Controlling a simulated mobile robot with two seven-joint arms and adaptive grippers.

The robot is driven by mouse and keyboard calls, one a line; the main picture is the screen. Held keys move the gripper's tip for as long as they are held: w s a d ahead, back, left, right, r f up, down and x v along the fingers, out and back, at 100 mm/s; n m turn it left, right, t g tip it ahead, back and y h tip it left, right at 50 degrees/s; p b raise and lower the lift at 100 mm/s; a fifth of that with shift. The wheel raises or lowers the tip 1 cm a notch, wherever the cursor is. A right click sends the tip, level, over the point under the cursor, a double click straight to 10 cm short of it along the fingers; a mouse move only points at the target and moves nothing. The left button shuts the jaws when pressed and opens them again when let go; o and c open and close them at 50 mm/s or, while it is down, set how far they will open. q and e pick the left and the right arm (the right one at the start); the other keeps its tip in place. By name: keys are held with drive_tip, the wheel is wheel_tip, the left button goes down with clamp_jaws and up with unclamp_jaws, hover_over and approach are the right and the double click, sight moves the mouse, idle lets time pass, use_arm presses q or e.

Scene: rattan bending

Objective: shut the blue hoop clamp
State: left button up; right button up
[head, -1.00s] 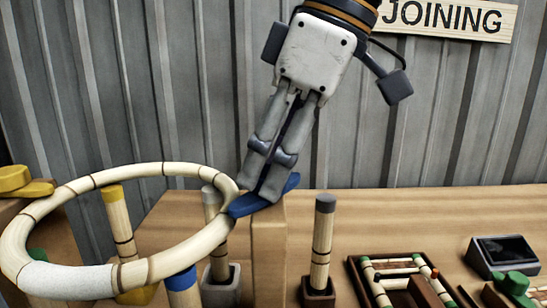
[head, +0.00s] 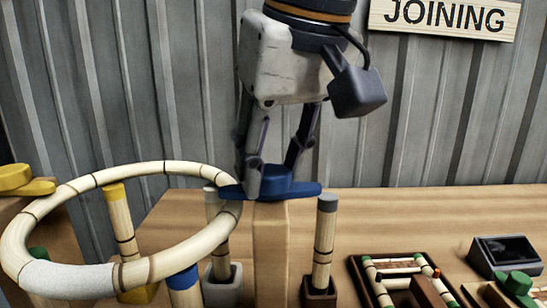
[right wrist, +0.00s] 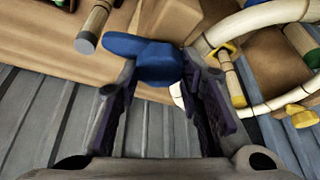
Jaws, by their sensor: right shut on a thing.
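The blue hoop clamp (head: 303,189) sits on top of a wooden post (head: 270,245) beside the right edge of the large pale rattan hoop (head: 75,280). Its bar lies roughly level, and its left end reaches over the hoop's edge. My right gripper (head: 271,178) comes down from above, with its fingers on both sides of the clamp's raised middle. In the right wrist view the clamp (right wrist: 160,62) sits between the two fingertips, and its arm extends to the left. Whether the clamp presses on the hoop is hard to tell. My left gripper is not in view.
A yellow clamp (head: 28,187) is at the hoop's far left. Pegs with yellow (head: 120,220), blue (head: 182,280) and grey (head: 325,235) tops stand close by. A tray of small rattan pieces (head: 400,258) and a dark screen box (head: 505,255) lie at right.

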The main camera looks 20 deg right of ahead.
drive_tip(key=shift+m, duration=0.6)
drive_tip(key=o, duration=1.2)
drive_tip(key=shift+c, duration=0.2)
drive_tip(key=v, duration=1.2)
drive_tip(key=shift+a, duration=0.2)
drive_tip(key=shift+r, duration=0.1)
